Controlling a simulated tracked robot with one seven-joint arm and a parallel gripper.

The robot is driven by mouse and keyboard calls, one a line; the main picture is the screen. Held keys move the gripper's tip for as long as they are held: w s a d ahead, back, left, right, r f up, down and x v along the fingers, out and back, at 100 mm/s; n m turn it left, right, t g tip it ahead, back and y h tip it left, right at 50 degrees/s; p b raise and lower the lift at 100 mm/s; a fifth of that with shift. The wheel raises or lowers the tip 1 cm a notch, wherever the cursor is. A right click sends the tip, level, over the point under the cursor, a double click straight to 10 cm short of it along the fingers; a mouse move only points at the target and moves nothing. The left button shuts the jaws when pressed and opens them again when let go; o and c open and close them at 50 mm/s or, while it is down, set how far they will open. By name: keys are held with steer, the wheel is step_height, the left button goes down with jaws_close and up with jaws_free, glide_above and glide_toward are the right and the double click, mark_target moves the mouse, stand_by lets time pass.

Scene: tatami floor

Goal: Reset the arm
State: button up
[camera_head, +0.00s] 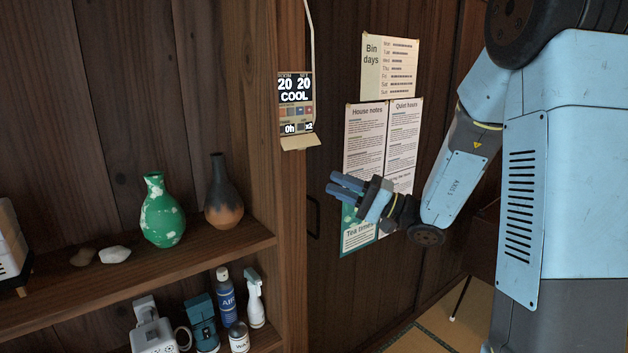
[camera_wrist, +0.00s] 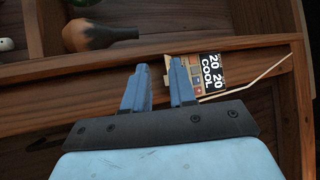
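My arm is blue and bent, and it reaches in from the right of the head view. My gripper (camera_head: 347,187) hangs in mid-air in front of the posted papers, with its blue fingers pointing left. In the wrist view my gripper (camera_wrist: 160,78) shows two blue fingers standing apart with a gap between them. Nothing is held in the gap. A wall control panel (camera_wrist: 197,72) reading 20 20 COOL lies beyond the fingertips in that view. The panel also shows on the wooden post in the head view (camera_head: 296,97), up and left of my gripper.
A wooden shelf (camera_head: 218,252) at left holds a green vase (camera_head: 163,212), a dark-and-orange vase (camera_head: 224,196) and stones. Several bottles and devices stand on the shelf below. A house notes sheet (camera_head: 364,145) and other papers hang behind my gripper. Tatami floor (camera_head: 420,340) shows below.

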steer(key=s+f+n+g+h, duration=0.3)
steer(key=s+g+h, duration=0.6)
steer(key=s, duration=0.9)
steer(key=s+d+r+m+t+h, duration=0.1)
steer(key=s+d+t+h, duration=0.1)
steer(key=d+t+h, duration=0.2)
steer(key=s+d+r+t+h, duration=0.2)
steer(key=d+t+h, duration=0.2)
steer(key=d+h, duration=0.3)
steer(key=d, duration=0.3)
steer(key=shift+s+d+r+m+h, duration=0.25)
steer(key=shift+s+d+m+h, duration=0.1)
steer(key=shift+s+m+h, duration=0.05)
